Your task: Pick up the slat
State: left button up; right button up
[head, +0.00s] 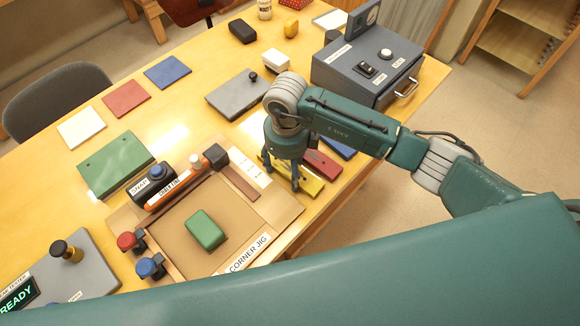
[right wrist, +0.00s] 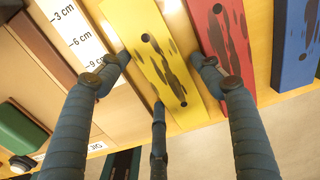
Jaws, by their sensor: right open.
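A yellow slat (head: 312,186) with dark blotches and small holes lies at the table's front edge, beside the corner jig. It also shows in the right wrist view (right wrist: 140,40). A red slat (head: 323,165) and a blue slat (head: 341,148) lie beyond it, side by side; in the right wrist view the red slat (right wrist: 236,45) is right of the yellow one. My right gripper (head: 282,180) is open above the yellow slat. In the right wrist view its fingers (right wrist: 162,80) appear on either side of the yellow slat; contact cannot be told. My left gripper is not in view.
The corner jig (head: 285,212) holds a green block (head: 205,230) and has a white ruler strip (head: 250,167) near the yellow slat. A grey drawer box (head: 352,75) stands at the back right. A grey plate (head: 235,97) with a black knob lies behind my right gripper.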

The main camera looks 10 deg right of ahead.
jog(key=c, duration=1)
jog(key=shift+r, duration=0.15)
